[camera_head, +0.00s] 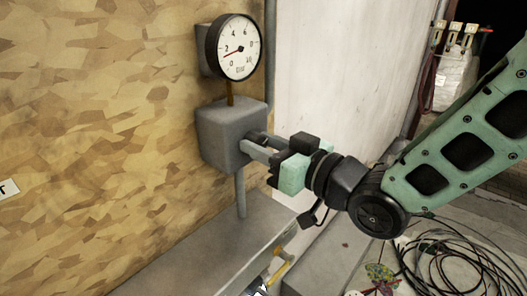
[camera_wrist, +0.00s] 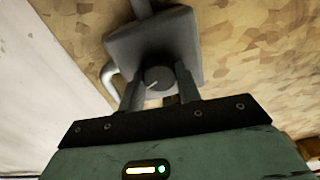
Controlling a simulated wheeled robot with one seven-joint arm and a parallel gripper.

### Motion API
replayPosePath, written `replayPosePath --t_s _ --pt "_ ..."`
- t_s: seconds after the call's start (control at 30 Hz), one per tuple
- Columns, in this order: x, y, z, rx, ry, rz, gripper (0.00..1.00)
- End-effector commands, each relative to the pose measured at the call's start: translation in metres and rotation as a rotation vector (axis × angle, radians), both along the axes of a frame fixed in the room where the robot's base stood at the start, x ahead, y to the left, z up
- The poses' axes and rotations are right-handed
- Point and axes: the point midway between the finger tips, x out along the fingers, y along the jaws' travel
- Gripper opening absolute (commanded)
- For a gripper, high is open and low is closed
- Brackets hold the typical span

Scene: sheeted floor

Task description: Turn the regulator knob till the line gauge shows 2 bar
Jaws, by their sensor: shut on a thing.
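The line gauge (camera_head: 238,70) is a round white dial with a black rim, above the grey regulator box (camera_head: 222,140) on the wall. Its red needle points lower left, between 0 and 2, near 1 by eye. The regulator knob (camera_wrist: 158,76) is a dark grey round knob with a pale line on its face, pointing to the left and slightly down in the wrist view. My gripper (camera_head: 258,146) is shut on the knob, one finger on each side. In the head view the fingers largely hide the knob.
A grey pipe (camera_head: 240,196) runs down from the box to a grey ledge (camera_head: 205,255). Black cables (camera_head: 450,262) lie coiled on the floor at right. A white sack-like object (camera_head: 455,82) hangs at the back right.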

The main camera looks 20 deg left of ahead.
Motion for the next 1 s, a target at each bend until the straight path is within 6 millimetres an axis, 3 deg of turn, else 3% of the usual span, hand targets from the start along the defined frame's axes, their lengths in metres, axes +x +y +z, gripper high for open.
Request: replayPosePath --t_s 0.7,0.73,0.8,1.0 --pt "0.0002 -0.0003 -0.0002 0.031 0.081 0.000 0.11" --pt "0.0002 -0.0003 -0.0002 0.031 0.081 0.000 0.36" --pt "0.0002 -0.0003 -0.0002 0.032 0.081 0.000 0.55" --pt "0.0002 -0.0002 -0.0001 0.032 0.080 0.000 0.55"
